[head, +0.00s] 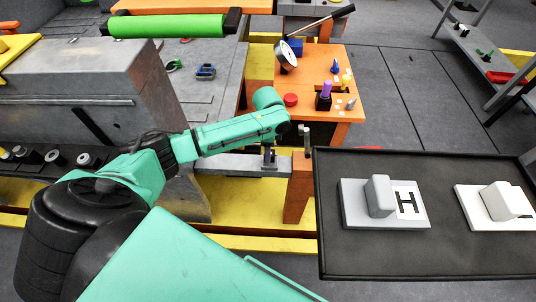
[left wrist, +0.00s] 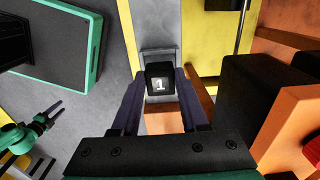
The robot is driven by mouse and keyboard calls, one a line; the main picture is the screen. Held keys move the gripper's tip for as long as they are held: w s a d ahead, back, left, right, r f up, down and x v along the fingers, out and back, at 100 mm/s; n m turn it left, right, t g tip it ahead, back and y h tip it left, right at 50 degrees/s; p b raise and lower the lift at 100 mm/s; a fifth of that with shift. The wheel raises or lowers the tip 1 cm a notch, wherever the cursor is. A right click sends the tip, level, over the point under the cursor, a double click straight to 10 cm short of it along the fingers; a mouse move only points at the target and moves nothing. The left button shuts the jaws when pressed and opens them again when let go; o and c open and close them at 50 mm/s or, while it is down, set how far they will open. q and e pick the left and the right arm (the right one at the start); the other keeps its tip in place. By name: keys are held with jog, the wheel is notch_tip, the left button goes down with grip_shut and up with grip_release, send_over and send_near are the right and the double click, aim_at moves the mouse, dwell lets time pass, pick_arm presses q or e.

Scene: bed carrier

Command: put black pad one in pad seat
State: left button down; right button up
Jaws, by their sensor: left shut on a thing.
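My left gripper (head: 269,160) is over the end of a grey beam on the yellow-floored stand. In the left wrist view its two dark fingers (left wrist: 161,100) are shut on black pad one (left wrist: 160,84), a small black block marked with a white "1". A grey bracket-like piece (left wrist: 157,53) shows just beyond the pad; I cannot tell whether this is the pad seat or whether the pad touches it. The pad is hardly visible in the head view. My right gripper (left wrist: 50,116) shows small at the left of the left wrist view, its fingers apart and empty.
An orange post (head: 298,187) stands close right of the left gripper. A black tray (head: 345,262) with grey and white blocks fills the right foreground. An orange table (head: 312,112) with small parts stands behind. A large grey machine body (head: 85,85) is at left.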

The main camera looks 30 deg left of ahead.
pick_arm(q)
jog(key=shift+f, duration=0.85)
jog(key=shift+f, duration=0.15)
jog(key=shift+c, duration=2.1)
grip_release()
notch_tip(320, 180, up, 12)
jog(key=p, duration=0.1)
jog(key=shift+r+p, duration=0.2)
jog(key=shift+p, duration=0.1)
